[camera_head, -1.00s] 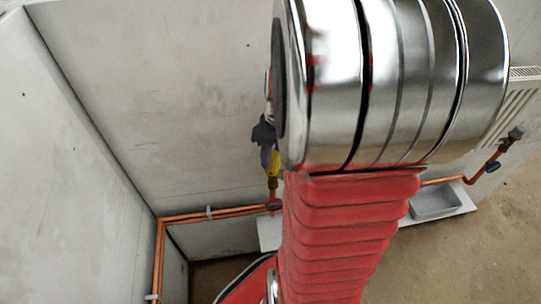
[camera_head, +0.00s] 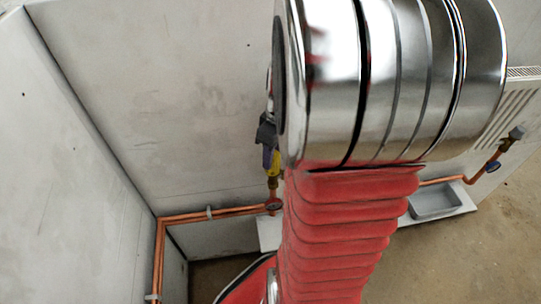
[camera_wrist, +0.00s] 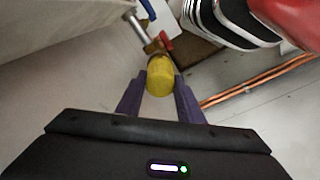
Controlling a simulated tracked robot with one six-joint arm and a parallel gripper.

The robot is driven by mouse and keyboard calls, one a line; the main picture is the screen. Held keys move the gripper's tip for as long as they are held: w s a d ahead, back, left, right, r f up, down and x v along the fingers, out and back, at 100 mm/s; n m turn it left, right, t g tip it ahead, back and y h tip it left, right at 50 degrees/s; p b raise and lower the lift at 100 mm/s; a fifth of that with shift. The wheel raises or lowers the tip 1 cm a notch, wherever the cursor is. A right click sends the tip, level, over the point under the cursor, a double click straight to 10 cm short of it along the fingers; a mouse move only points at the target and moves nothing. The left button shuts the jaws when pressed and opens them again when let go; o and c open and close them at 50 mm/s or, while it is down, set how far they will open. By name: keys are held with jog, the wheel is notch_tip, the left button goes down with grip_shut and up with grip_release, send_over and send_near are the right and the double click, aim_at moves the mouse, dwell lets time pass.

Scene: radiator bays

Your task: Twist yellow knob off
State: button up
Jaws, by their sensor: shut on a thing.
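The yellow knob (camera_wrist: 160,78) sits between the two purple fingers of my gripper (camera_wrist: 159,98) in the wrist view, with a finger against each side. Behind it a brass valve body (camera_wrist: 154,48) with a small red part (camera_wrist: 165,41) joins a metal pipe stub. In the head view the yellow knob (camera_head: 274,163) shows as a narrow strip beside my gripper (camera_head: 267,155), above the copper pipe. My arm hides its right side there. I cannot tell whether the knob is still seated on the valve.
Copper pipes (camera_head: 232,212) run along the wall's foot and down at left. A second valve (camera_head: 515,134) stands at right by a white radiator (camera_head: 512,105). A grey tray (camera_head: 434,205) lies on a white board. Bare floor is at lower right.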

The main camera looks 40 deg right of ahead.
jog(key=shift+w+d+r, duration=0.1)
jog(key=shift+r, duration=0.45)
jog(key=shift+c, duration=0.2)
jog(key=o, duration=1.2)
jog(key=shift+f, duration=0.1)
jog(key=shift+o, duration=0.3)
jog(key=o, duration=1.1)
jog(key=shift+r, duration=4)
